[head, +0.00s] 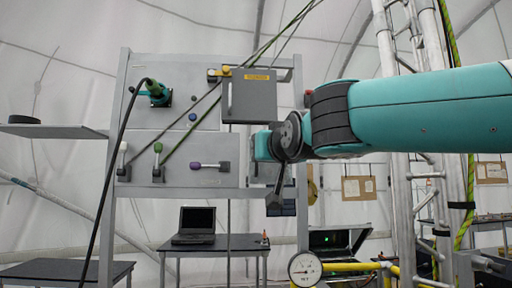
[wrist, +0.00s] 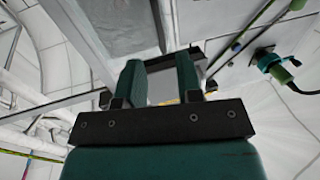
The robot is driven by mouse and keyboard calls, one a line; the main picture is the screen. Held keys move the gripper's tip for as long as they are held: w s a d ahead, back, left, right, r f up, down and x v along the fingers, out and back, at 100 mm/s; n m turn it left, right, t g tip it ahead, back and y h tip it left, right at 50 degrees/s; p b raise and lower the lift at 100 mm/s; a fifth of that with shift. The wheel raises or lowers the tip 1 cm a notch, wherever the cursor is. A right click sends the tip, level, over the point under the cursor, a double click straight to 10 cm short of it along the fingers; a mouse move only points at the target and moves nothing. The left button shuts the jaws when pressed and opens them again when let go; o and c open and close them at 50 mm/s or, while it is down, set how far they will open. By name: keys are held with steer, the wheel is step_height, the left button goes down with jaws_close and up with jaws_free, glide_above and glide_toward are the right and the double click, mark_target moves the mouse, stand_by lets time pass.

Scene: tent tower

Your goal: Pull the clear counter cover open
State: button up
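My gripper (wrist: 160,75) shows two green fingers with a clear gap between them in the wrist view, so it is open. No held object is visible between the fingers. In the head view my arm reaches in from the right, and its end is in front of the panel's lower right part. Contact is not visible.
A grey box (head: 248,104) with a yellow label sits above my arm's end. A metal truss (head: 404,215) and pressure gauge (head: 305,268) stand at right.

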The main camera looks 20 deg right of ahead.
mark_target(256, 170)
steer(key=shift+w+p, duration=1.65)
steer(key=shift+w, duration=2.35)
jaws_close()
